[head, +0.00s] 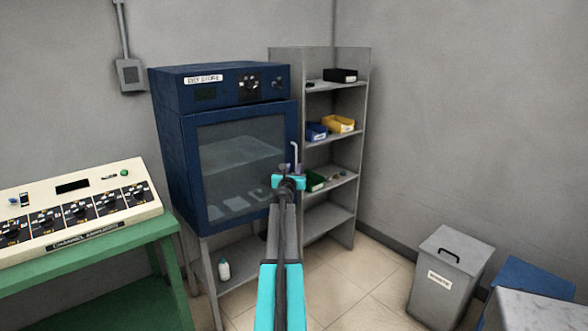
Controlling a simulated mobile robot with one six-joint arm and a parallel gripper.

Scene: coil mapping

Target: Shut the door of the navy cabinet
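The navy cabinet (222,92) stands on a metal stand against the back wall. Its glass-fronted door (190,160) covers the front, with the right edge reaching slightly past the control panel above. I cannot tell whether the door is fully shut or a little ajar. A pale upright handle (295,153) shows near the door's right edge. My gripper (289,178) is in front of the door's right side, just below the handle, and hides part of that edge. Whether it touches the handle, and whether its fingers are open or shut, is unclear.
A grey shelf (329,132) with small bins stands close on the cabinet's right. A green bench (95,262) with a cream control box (85,208) is at left. A white bottle (224,270) is beneath the cabinet. A grey bin (447,275) stands at right, with clear floor between.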

